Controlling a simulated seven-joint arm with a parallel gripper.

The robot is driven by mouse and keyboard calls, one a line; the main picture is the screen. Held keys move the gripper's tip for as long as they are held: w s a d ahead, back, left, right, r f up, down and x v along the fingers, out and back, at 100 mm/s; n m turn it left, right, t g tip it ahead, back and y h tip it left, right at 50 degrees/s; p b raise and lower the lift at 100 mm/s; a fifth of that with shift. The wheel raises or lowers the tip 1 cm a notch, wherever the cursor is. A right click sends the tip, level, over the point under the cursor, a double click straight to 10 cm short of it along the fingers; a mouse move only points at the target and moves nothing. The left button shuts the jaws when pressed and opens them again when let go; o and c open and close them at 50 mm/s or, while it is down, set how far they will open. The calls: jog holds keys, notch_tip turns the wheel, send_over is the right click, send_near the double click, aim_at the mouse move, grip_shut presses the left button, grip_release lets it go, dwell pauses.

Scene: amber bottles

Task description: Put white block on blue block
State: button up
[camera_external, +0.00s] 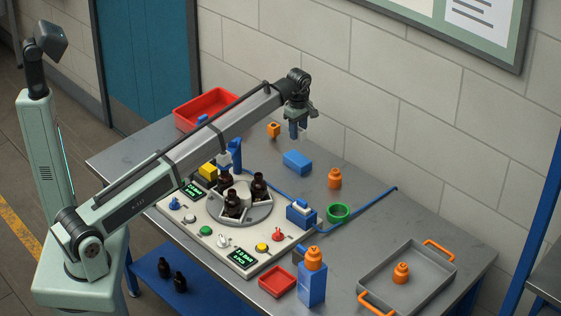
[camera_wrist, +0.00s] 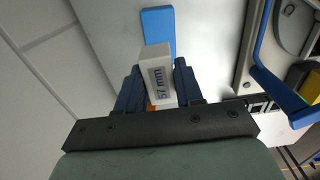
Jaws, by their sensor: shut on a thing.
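My gripper (camera_external: 295,133) is raised above the far part of the table, in front of the wall. In the wrist view its blue fingers (camera_wrist: 155,88) are shut on a white block (camera_wrist: 156,66) marked "57 mm". I cannot make out the white block in the external view. The blue block (camera_external: 298,161) lies flat on the table, below my gripper and apart from it. It also shows in the wrist view (camera_wrist: 158,24), beyond the white block. Nothing is seen resting on the blue block.
An orange item (camera_external: 274,130) stands left of the blue block, an orange bottle-shaped item (camera_external: 334,178) to its right. A green ring (camera_external: 338,212) and a control panel (camera_external: 222,240) with dark bottles are nearer. A red bin (camera_external: 205,106) and grey tray (camera_external: 398,292) flank the table.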

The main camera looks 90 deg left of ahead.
aim_at(297, 157)
jog(key=shift+f, duration=4.25)
jog(key=shift+f, duration=0.15)
jog(key=o, duration=1)
jog(key=shift+o, duration=0.2)
notch_tip(297, 157, up, 12)
jog(key=shift+r, duration=0.15)
